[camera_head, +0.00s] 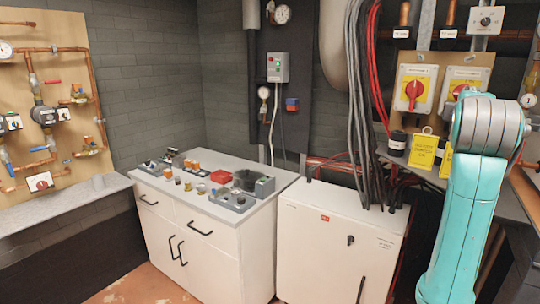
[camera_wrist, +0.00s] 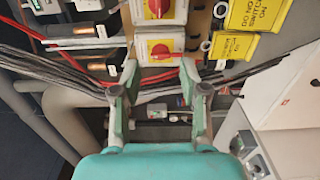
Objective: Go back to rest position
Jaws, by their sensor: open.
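My gripper (camera_wrist: 159,68) shows in the wrist view, its two fingers spread apart with nothing held between them. Beyond the fingers are two red and yellow rotary switches (camera_wrist: 160,50), dark cables and a red wire. I cannot tell from this view how far the fingertips are from them. In the head view my teal arm stands at the right, bent at a grey joint, in front of the switch panel. The gripper itself is hidden or out of frame there.
A white cabinet (camera_head: 197,229) bears several small parts. A white box (camera_head: 335,245) stands beside it. Cables (camera_head: 357,95) hang at centre right. A pipe board (camera_head: 42,90) is at left. Some floor shows at front.

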